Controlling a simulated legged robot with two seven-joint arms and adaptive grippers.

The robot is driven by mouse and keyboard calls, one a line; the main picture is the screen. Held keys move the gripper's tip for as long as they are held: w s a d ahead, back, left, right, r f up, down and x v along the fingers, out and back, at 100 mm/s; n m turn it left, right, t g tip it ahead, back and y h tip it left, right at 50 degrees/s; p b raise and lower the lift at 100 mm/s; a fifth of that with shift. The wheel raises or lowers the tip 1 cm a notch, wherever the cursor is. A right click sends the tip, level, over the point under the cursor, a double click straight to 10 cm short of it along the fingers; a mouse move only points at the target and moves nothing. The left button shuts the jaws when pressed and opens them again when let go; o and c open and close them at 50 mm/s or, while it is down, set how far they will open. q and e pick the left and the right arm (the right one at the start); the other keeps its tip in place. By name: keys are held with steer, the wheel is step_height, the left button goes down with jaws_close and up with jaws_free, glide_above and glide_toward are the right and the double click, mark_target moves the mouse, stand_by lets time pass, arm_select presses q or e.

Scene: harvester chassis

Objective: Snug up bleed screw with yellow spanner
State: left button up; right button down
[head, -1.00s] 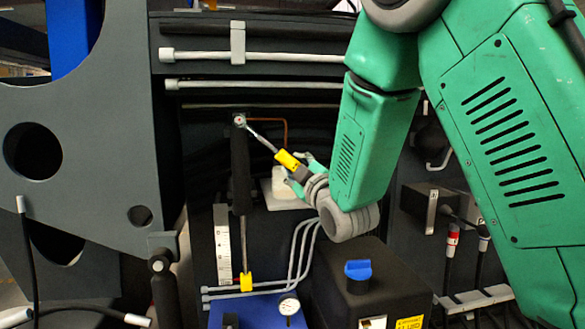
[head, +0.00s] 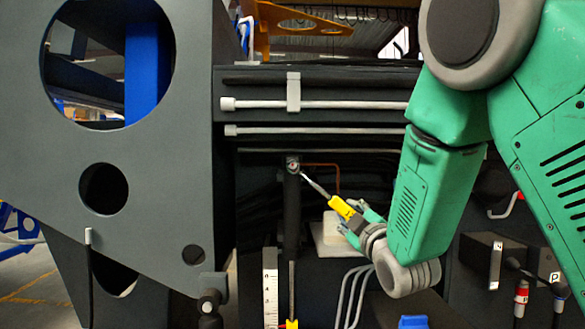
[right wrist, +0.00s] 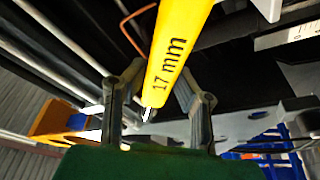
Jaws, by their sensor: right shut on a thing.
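The yellow spanner (head: 342,206), with a metal shaft, is held in my right gripper (head: 359,218). Its shaft slants up and left, and its tip shows just below and right of the round fitting that looks like the bleed screw (head: 293,163), on top of a dark upright cylinder. A small gap seems to show between them; I cannot tell whether they touch. In the right wrist view the spanner's handle (right wrist: 176,45), marked 17 mm, lies between the fingers of my right gripper (right wrist: 155,98). The screw is not discernible there. My left gripper is not in view.
A grey plate with round holes (head: 140,190) stands at the left. Pale horizontal rods (head: 330,104) cross above the screw. A white block (head: 328,238) sits behind the gripper, and a white marked scale (head: 270,288) stands below. A thin copper pipe (head: 337,178) runs beside the screw.

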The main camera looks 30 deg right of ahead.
steer(key=shift+w, duration=0.1)
steer(key=shift+w+a+p, duration=0.25)
steer(key=shift+w+p, duration=0.05)
steer(key=shift+p, duration=0.1)
steer(key=w+a+f+m+h+p, duration=0.3)
steer(key=w+a+f+m+p, duration=0.2)
steer(key=w+m+p, duration=0.2)
steer(key=m+p, duration=0.2)
steer(key=m, duration=0.1)
steer(key=shift+w+f+h+p, duration=0.15)
steer(key=shift+f+h+p, duration=0.15)
steer(key=shift+p, duration=0.05)
